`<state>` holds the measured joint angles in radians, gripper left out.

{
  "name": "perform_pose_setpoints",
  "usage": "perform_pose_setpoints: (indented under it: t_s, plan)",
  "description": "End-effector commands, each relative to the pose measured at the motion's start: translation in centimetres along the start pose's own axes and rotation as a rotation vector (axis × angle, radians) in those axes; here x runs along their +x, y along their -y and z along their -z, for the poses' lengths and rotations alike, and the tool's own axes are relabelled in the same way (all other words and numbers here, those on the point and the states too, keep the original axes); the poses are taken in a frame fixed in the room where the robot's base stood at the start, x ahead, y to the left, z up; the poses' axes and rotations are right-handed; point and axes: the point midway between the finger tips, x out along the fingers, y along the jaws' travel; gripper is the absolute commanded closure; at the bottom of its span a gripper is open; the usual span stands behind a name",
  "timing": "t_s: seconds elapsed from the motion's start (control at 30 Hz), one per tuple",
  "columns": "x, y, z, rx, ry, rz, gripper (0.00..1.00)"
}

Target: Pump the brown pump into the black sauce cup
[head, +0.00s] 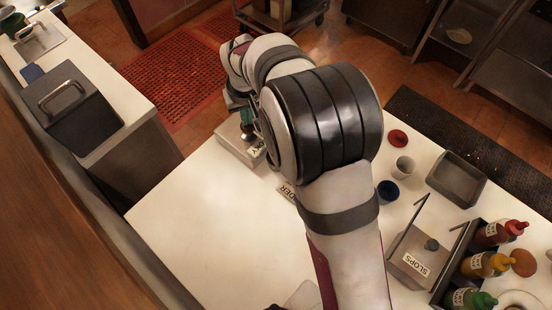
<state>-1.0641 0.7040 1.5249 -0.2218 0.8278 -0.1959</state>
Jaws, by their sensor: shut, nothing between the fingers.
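My arm reaches across the white counter and covers much of its middle. My gripper (246,133) shows only in part, as teal pieces at the far end of the arm. It is shut and points down over a grey metal box (232,148) with a partly covered label ending in "Y". Whether it touches anything there cannot be told.
A SLOPS container (410,262) and a bottle caddy (452,273) stand nearer. The counter's left part (200,225) is clear.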

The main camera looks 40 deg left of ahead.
Motion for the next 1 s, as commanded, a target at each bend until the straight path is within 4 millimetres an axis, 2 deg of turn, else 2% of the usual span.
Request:
perform_pose_setpoints:
  t_s: [0.27,0.7,1.0]
  plan:
    - [0.0,0.0,-0.1,0.001,0.004,0.0,1.0]
    - [-3.1,0.0,0.6,0.0,0.003,0.0,1.0]
    - [-3.1,0.0,0.6,0.0,0.002,0.0,1.0]
